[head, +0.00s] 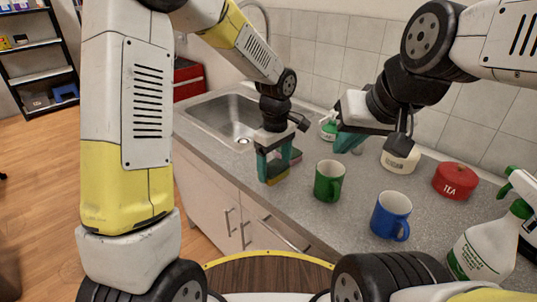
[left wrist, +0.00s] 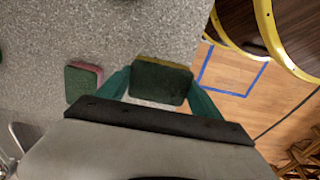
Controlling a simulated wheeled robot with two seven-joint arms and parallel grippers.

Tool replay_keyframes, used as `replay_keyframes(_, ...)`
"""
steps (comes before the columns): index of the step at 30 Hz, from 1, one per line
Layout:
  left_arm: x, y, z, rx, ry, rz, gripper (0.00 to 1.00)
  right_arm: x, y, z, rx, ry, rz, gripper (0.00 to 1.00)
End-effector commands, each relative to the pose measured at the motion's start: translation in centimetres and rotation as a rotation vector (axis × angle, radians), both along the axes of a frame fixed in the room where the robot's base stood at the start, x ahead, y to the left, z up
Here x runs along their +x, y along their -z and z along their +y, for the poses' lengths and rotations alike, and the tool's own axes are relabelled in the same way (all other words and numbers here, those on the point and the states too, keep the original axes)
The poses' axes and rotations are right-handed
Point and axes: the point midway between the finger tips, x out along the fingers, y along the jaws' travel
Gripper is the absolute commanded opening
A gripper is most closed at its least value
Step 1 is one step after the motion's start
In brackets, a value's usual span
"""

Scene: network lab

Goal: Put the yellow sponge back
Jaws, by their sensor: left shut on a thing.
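The yellow sponge (head: 277,179) has a dark green scouring side, which faces the camera in the left wrist view (left wrist: 160,82). My left gripper (head: 273,168) is shut on it, with one teal finger at each side. The held sponge is at the counter's front edge; I cannot tell its exact height. A pink sponge (head: 295,156) with a green side lies on the counter just behind my left gripper, and it also shows in the left wrist view (left wrist: 83,82). My right gripper (head: 350,138) hangs over the counter at the back; its finger gap is unclear.
The sink (head: 222,121) is to the left in the counter (head: 300,215). A green mug (head: 328,182), a blue mug (head: 390,215), a cream canister (head: 400,159), a red tea canister (head: 456,181) and a spray bottle (head: 484,244) stand to the right. A small green-and-white bottle (head: 328,127) stands at the back.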

Motion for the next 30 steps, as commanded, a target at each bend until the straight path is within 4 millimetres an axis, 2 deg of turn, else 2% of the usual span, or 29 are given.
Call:
replay_keyframes(3,3.1,0.4,0.8,-0.001,-0.003,0.001,0.43,0.0,0.0,0.0,0.000,0.000,0.000,0.00)
replay_keyframes(9,5.9,0.6,1.5,0.000,0.001,0.001,0.43,0.0,0.0,0.0,0.000,0.000,0.000,0.00)
replay_keyframes(14,6.3,1.2,1.7,0.002,0.002,0.002,0.43,0.0,0.0,0.0,0.000,0.000,0.000,0.00)
replay_keyframes(21,6.2,4.1,1.6,0.001,0.002,0.003,0.43,0.0,0.0,0.0,0.000,0.000,0.000,0.00)
replay_keyframes(26,6.2,4.2,1.6,0.001,0.002,0.001,0.43,0.0,0.0,0.0,0.000,0.000,0.000,0.00)
replay_keyframes(27,6.2,4.2,1.6,0.001,0.002,0.001,0.78,0.0,0.0,0.0,0.000,0.000,0.000,0.00)
replay_keyframes(30,6.2,4.2,1.6,0.001,0.002,0.001,0.97,0.0,0.0,0.0,0.000,0.000,0.000,0.00)
